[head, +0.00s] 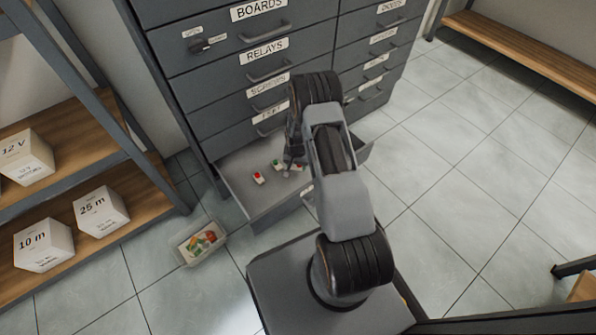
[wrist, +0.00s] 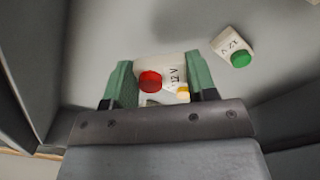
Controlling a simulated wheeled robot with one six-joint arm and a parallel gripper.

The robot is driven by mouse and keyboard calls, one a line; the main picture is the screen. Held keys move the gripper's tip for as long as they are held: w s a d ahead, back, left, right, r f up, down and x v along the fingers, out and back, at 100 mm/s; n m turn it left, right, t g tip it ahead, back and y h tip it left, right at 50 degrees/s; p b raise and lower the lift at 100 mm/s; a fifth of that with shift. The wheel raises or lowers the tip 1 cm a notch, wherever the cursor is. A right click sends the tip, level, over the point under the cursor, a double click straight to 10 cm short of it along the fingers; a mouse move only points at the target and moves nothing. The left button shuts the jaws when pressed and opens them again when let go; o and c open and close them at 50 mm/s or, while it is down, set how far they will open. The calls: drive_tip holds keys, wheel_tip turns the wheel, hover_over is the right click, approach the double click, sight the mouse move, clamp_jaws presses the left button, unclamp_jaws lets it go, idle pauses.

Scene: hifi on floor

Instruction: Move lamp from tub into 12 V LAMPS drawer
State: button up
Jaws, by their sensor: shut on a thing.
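My gripper (wrist: 160,82) has green fingers and is shut on a white lamp (wrist: 172,72) with a red lens, marked 12 V. It is low inside the open bottom drawer (head: 237,191). In the head view my arm hides most of the gripper. A small yellow part (wrist: 183,94) shows by the right finger; I cannot tell what it belongs to. A lamp with a green lens (wrist: 239,59) lies to the right on the drawer floor. A red-lensed lamp (head: 258,178) lies in the drawer's left part. The clear tub (head: 181,253) on the floor holds several coloured items.
Closed grey drawers (head: 262,72) rise above the open one, one labelled RELAYS. A shelf with white boxes (head: 102,212) stands at left. A wooden bench (head: 520,45) is at the back right. Tiled floor at right is clear.

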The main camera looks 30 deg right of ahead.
sight(298, 173)
drive_tip(key=shift+w+d+f, duration=0.15)
drive_tip(key=shift+d+f, duration=0.15)
drive_tip(key=shift+f, duration=0.15)
drive_tip(key=shift+f+b, duration=0.85)
drive_tip(key=shift+f, duration=0.65)
drive_tip(key=shift+f, duration=0.1)
drive_tip(key=shift+f, duration=0.15)
drive_tip(key=o, duration=0.9)
